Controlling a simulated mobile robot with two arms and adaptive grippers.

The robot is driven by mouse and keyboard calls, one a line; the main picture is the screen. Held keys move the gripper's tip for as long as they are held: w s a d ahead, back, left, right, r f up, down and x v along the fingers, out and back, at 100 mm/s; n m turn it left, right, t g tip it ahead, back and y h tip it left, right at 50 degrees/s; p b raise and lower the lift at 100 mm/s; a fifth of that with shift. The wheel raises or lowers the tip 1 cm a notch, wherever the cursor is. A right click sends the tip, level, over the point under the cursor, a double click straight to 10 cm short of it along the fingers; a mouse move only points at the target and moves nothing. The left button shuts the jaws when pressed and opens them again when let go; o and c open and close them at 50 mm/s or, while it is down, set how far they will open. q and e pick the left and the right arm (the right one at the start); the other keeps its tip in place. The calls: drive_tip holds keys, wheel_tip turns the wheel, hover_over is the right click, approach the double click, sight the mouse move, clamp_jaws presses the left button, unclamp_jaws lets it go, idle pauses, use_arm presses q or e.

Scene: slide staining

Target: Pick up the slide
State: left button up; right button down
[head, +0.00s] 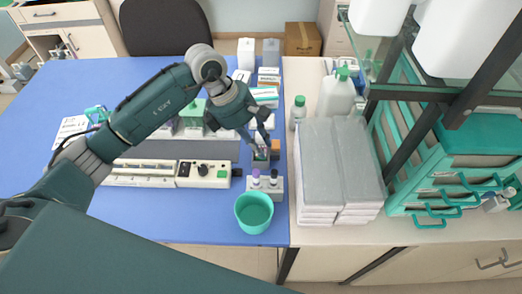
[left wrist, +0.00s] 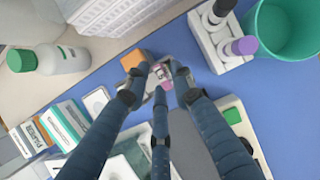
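My left gripper (head: 261,143) reaches down over the right part of the blue table, and its three fingers also show in the left wrist view (left wrist: 158,78). The fingers stand apart, with a small pinkish-white piece between and just beyond their tips. This piece looks like the slide (left wrist: 160,71), in or on a small holder. Its lower part is hidden, and I cannot tell whether a finger touches it. In the head view the slide's place is mostly covered by the gripper. My right gripper is not in view.
A green cup (head: 254,213) and a white rack with two capped vials (head: 265,189) stand in front of the gripper. An orange block (left wrist: 134,59) is close beside the fingers. A white device (head: 204,174) lies left. Boxes (head: 340,165) and bottles (head: 338,96) stand right.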

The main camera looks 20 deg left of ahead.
use_arm(q)
drive_tip(key=shift+x, duration=0.8)
clamp_jaws()
drive_tip(key=shift+r, duration=0.1)
